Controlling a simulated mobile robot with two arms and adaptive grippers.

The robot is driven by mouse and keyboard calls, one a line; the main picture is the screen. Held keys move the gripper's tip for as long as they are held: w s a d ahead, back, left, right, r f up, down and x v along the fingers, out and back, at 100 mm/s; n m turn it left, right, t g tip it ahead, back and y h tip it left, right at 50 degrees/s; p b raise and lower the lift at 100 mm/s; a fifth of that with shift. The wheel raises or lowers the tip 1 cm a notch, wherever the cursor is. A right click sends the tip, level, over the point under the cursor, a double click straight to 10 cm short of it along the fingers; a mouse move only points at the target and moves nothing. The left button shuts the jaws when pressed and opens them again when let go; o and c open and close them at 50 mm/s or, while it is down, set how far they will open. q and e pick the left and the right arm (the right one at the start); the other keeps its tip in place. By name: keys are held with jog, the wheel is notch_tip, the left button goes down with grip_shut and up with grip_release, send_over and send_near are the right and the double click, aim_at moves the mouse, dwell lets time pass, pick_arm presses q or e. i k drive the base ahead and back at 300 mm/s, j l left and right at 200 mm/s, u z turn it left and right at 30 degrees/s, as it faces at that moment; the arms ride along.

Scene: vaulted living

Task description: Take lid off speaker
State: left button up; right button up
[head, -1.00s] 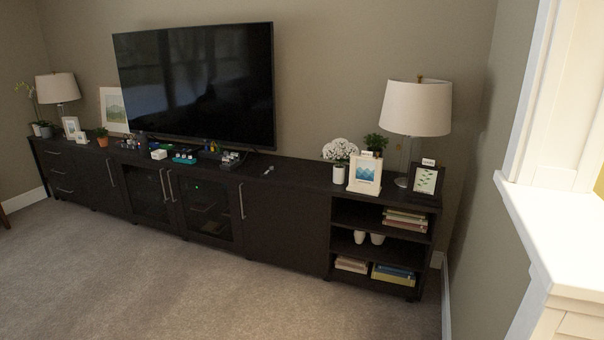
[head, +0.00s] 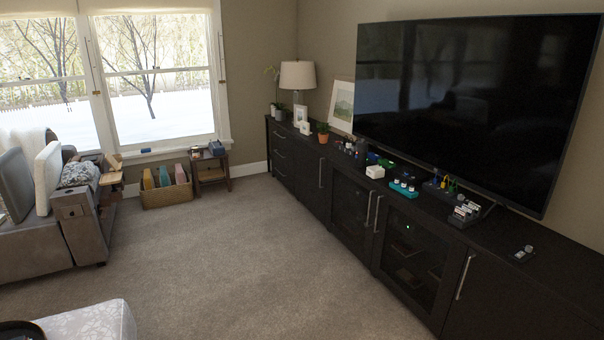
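Neither of my grippers shows in the head view. No speaker or lid can be made out for certain. Several small items stand on the long dark media console (head: 455,258) below the TV. Among them are a small white box (head: 375,171), a teal tray (head: 403,190) with small white pieces, a dark rack (head: 466,213) with white-topped pieces and a small dark device (head: 523,253) near the right end. They are too small to tell which, if any, is the speaker.
The large TV (head: 470,110) stands on the console. A lamp (head: 298,78), a picture frame (head: 342,104) and a potted plant (head: 323,134) are at its far end. A grey sofa (head: 75,225), a basket (head: 163,194) and a pale ottoman (head: 90,322) are left. The carpet (head: 240,250) between is clear.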

aim_at(361, 143)
jog(key=i+j+z, duration=0.15)
jog(key=i, duration=0.35)
jog(key=i+j+z, duration=0.15)
jog(key=i, duration=0.4)
jog(key=i+j+z, duration=0.2)
jog(key=i, duration=0.3)
jog(key=j, duration=0.1)
